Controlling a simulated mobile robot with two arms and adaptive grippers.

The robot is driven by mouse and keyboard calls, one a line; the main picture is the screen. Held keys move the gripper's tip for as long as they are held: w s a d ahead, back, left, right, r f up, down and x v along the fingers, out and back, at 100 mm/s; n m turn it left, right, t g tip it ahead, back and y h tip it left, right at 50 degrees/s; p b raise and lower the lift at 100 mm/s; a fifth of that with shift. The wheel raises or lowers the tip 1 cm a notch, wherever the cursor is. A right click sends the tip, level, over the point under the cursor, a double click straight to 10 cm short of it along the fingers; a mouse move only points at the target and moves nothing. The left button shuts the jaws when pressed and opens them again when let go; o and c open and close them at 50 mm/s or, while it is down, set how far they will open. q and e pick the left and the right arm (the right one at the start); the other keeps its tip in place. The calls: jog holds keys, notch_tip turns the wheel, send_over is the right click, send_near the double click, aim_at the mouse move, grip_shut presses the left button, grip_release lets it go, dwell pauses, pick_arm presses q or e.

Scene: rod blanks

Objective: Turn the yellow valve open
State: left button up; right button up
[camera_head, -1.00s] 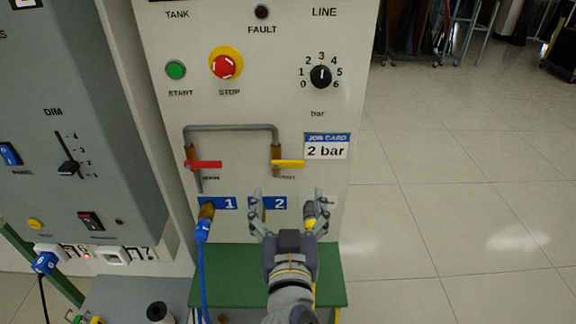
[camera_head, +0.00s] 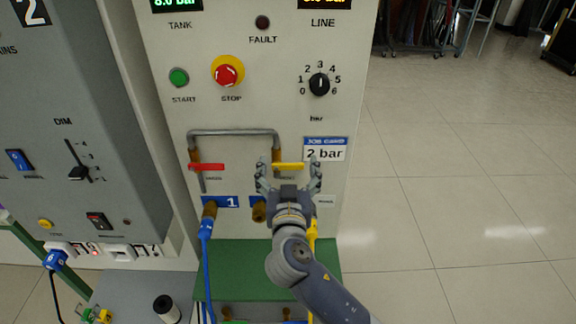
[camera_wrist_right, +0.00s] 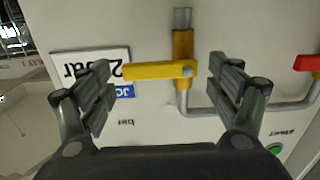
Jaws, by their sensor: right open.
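The yellow valve handle (camera_head: 288,167) sits on the right vertical pipe of the panel and lies horizontally, pointing right from its brass body. In the right wrist view the yellow handle (camera_wrist_right: 158,70) lies across the space between my open fingers, its brass body (camera_wrist_right: 183,45) beside the finger on the right of that picture. My right gripper (camera_head: 288,172) is open and in front of the handle; it also shows in the right wrist view (camera_wrist_right: 170,85). I see no clear contact. My left gripper is not in view.
A red valve handle (camera_head: 207,167) is on the left pipe, also horizontal. A job card (camera_head: 325,149) reading 2 bar is right of the yellow valve. Blue (camera_head: 205,250) and yellow (camera_head: 312,240) hoses hang below. A green shelf (camera_head: 240,262) juts out underneath.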

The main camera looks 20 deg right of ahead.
jog(key=c, duration=1.1)
jog(key=shift+o, duration=0.2)
jog(key=shift+r+n, duration=0.1)
jog(key=shift+n, duration=0.2)
jog(key=n, duration=0.3)
jog(key=r+n+p, duration=0.1)
jog(key=shift+a, duration=0.3)
jog(key=n, duration=0.1)
jog(key=n+p, duration=0.1)
jog(key=n, duration=0.1)
jog(key=r+n, duration=0.1)
jog(key=shift+w+a+n+p, duration=0.15)
jog(key=shift+a+n+p, duration=0.25)
jog(key=n+p, duration=0.1)
jog(key=n, duration=0.1)
jog(key=a+n+p, duration=0.1)
jog(key=n, duration=0.2)
jog(key=shift+w+a+r, duration=0.1)
jog(key=shift+w+a, duration=0.05)
jog(key=shift+w, duration=0.05)
jog(key=shift+w+a+n+p, duration=0.1)
jog(key=shift+a+n+p, duration=0.2)
jog(key=shift+n, duration=0.55)
jog(key=shift+a+n+p, duration=0.1)
jog(key=shift+n+p, duration=0.3)
jog(key=shift+n, duration=0.45)
jog(key=shift+f, duration=0.2)
